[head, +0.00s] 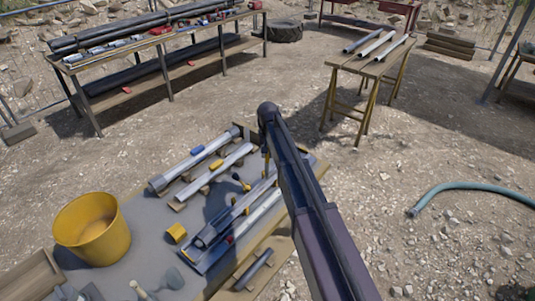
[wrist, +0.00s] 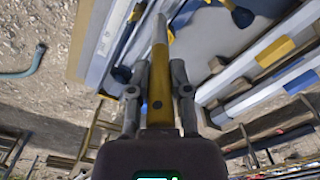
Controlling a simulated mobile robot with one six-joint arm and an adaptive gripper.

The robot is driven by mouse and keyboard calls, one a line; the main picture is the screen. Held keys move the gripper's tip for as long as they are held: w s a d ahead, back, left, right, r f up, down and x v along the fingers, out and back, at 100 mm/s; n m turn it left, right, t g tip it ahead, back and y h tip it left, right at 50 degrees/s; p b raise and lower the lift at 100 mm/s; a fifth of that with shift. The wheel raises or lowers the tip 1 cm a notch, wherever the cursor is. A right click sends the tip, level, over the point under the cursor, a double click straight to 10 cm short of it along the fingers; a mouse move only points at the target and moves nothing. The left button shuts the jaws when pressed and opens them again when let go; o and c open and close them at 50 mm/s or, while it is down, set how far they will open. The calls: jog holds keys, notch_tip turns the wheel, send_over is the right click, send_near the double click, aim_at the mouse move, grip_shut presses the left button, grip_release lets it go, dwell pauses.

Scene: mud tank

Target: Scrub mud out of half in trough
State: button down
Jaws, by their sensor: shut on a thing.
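My gripper (wrist: 158,92) is shut on a slim tool with a yellow handle (wrist: 160,112) and a pale tapered end (wrist: 160,38); what kind of tool it is, I cannot tell. In the head view my arm hides the gripper. A long grey trough (head: 196,264) holding metallic half tubes (head: 238,213) lies on the table beside my arm. A long pale edge, likely this trough (wrist: 98,45), runs along the left of the wrist view. Mud inside the halves is too small to make out. The tool appears apart from the trough.
A yellow bucket (head: 92,228) stands at the table's left. Two capped tubes (head: 190,160) lie on blocks behind the trough. A wooden stand (head: 368,64) and a loaded bench (head: 150,50) stand behind.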

jog(key=shift+r+p, duration=0.5)
jog(key=shift+r, duration=0.3)
